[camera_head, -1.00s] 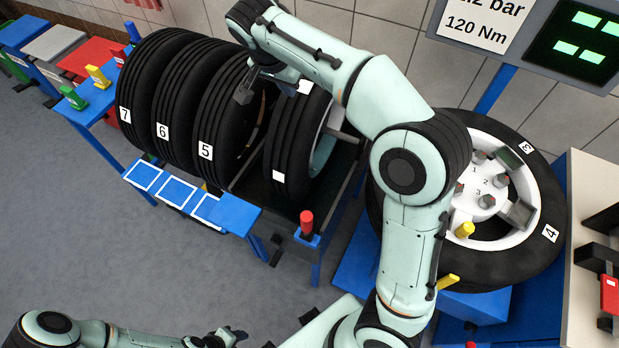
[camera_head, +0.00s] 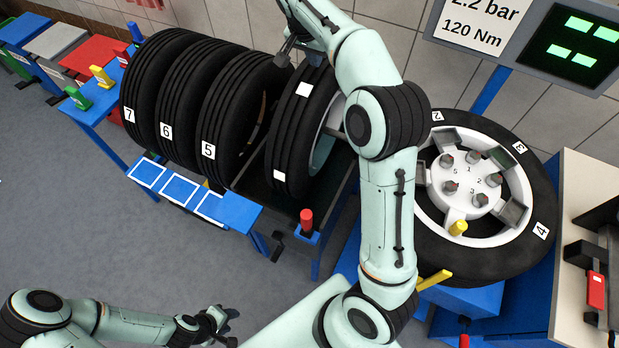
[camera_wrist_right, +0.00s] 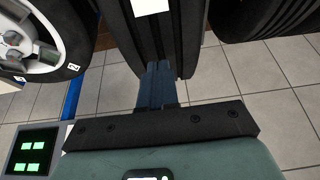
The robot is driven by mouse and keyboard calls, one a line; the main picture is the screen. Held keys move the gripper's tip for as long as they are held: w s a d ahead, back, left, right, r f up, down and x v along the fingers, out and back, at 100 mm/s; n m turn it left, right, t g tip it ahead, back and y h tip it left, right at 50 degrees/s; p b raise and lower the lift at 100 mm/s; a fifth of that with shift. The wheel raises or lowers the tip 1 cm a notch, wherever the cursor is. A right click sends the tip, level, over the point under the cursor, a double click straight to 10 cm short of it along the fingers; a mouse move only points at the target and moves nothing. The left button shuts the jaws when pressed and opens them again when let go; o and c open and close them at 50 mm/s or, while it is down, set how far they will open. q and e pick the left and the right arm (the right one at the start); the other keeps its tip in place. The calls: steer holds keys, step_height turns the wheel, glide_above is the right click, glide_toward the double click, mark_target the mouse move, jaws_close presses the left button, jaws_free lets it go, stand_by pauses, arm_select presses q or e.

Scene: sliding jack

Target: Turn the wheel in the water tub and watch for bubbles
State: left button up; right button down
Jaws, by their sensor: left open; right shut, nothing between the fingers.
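The wheel in the tub (camera_head: 298,130) is a black tyre with blank white labels and a pale rim, standing upright right of tyre 5. Its lower part sits in a dark tub (camera_head: 255,190); the water is hard to see and I can make out no bubbles. My right gripper (camera_head: 284,52) is at the upper back of this wheel; whether it touches the tread is unclear. In the right wrist view its shut, empty fingers (camera_wrist_right: 156,85) point at a labelled tyre (camera_wrist_right: 165,45). My left gripper (camera_head: 228,318) is open and empty above the floor at the bottom.
Tyres 7, 6 and 5 (camera_head: 222,125) stand upright in a row on the left. A wheel with a white rim (camera_head: 470,212) lies on a blue stand at right. A red-topped handle (camera_head: 306,219) stands beside the tub. A display (camera_head: 580,40) hangs at upper right.

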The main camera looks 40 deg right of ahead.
mark_target(288, 139)
steer(key=shift+f, duration=0.1)
